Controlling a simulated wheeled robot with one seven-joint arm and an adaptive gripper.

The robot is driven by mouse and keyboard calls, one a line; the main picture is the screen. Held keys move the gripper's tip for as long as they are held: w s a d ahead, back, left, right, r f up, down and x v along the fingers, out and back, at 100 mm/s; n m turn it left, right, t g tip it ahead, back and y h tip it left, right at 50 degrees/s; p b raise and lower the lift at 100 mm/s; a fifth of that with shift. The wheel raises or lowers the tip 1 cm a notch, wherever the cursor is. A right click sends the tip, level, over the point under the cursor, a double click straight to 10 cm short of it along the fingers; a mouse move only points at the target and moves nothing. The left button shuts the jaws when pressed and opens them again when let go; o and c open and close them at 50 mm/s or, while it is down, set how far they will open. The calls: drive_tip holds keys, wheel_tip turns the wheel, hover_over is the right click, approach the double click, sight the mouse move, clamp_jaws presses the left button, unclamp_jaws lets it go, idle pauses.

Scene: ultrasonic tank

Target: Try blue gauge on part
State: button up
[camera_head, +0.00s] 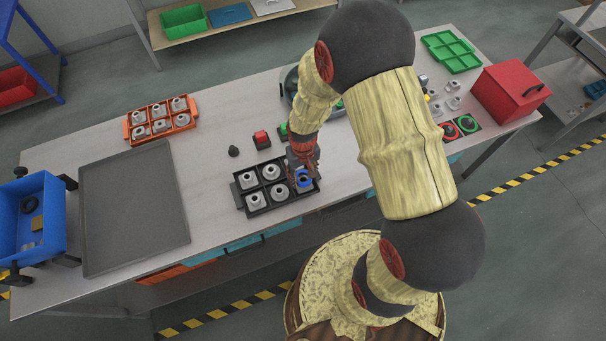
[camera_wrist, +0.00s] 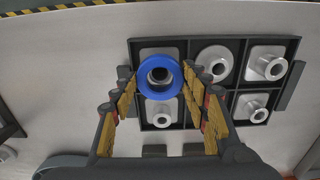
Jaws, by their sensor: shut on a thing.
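A blue ring gauge (camera_wrist: 146,88) is between the fingertips of my gripper (camera_wrist: 159,78) in the wrist view. It also shows in the head view (camera_head: 304,184) under my gripper (camera_head: 303,170). My gripper is shut on the ring. The ring is over a corner compartment of the black tray (camera_wrist: 240,45), which also shows in the head view (camera_head: 240,205). A grey metal shape shows through the ring's dark hole. I cannot tell whether the ring is around the part or above it. A metal part (camera_wrist: 161,113) stands in the neighbouring compartment.
Other metal parts, such as one with a round flange (camera_wrist: 214,63), stand in the tray. An orange tray (camera_head: 160,121) of parts, a grey mat (camera_head: 133,205) and a blue bin (camera_head: 35,215) are at left. A red box (camera_head: 508,92) is at right.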

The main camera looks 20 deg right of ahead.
sight(303, 179)
drive_tip(key=shift+f+b, duration=1.2)
drive_tip(key=shift+f, duration=0.45)
idle(0.9)
drive_tip(key=shift+r, duration=0.2)
idle(1.0)
drive_tip(key=shift+r+p, duration=2)
drive_tip(key=shift+r, duration=0.75)
wheel_tip(303, 179, up, 4)
drive_tip(key=p, duration=0.2)
drive_tip(key=shift+p, duration=0.3)
